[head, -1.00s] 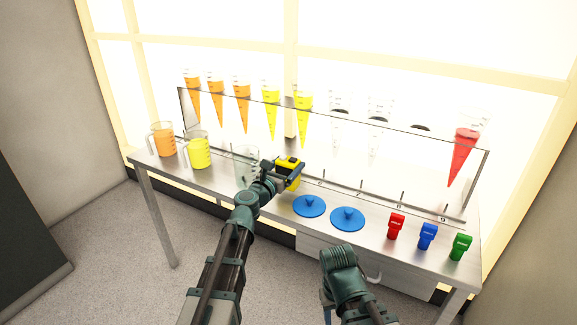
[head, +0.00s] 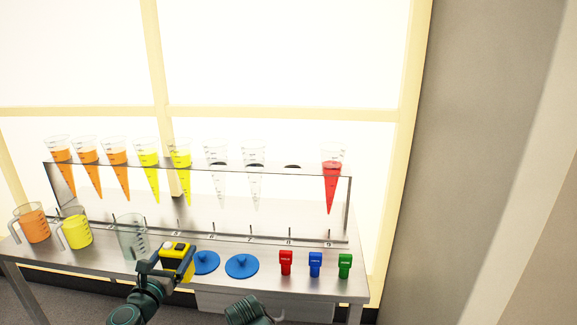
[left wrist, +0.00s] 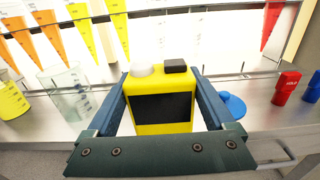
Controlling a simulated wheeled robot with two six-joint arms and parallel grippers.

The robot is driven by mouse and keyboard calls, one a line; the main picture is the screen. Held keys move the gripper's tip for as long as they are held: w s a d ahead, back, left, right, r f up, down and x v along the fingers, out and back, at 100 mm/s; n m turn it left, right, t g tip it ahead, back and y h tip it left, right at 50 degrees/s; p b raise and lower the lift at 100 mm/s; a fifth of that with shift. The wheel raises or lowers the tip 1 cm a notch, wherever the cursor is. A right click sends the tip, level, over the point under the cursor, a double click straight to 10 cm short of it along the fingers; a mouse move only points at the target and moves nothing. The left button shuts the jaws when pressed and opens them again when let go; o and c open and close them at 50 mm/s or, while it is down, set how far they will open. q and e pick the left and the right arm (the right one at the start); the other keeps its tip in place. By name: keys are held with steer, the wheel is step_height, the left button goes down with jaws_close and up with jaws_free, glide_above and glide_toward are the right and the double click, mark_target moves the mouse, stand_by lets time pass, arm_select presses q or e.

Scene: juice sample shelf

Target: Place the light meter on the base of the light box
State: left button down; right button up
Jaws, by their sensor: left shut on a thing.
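The yellow light meter (head: 178,258) has a dark screen, a white dome and a black block on top, which show in the left wrist view (left wrist: 160,106). My left gripper (head: 168,262) is shut on the meter, with one finger on each side of it. It holds the meter upright over the front of the metal table, near the empty beaker; whether it touches the table I cannot tell. My right arm shows at the bottom of the head view, but its fingers are not visible.
Orange (head: 35,226) and yellow (head: 77,233) jugs and an empty beaker (head: 132,238) stand left.

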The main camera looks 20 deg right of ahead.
step_height(320, 180, up, 24)
steer(key=p, duration=2.4)
steer(key=shift+r, duration=0.25)
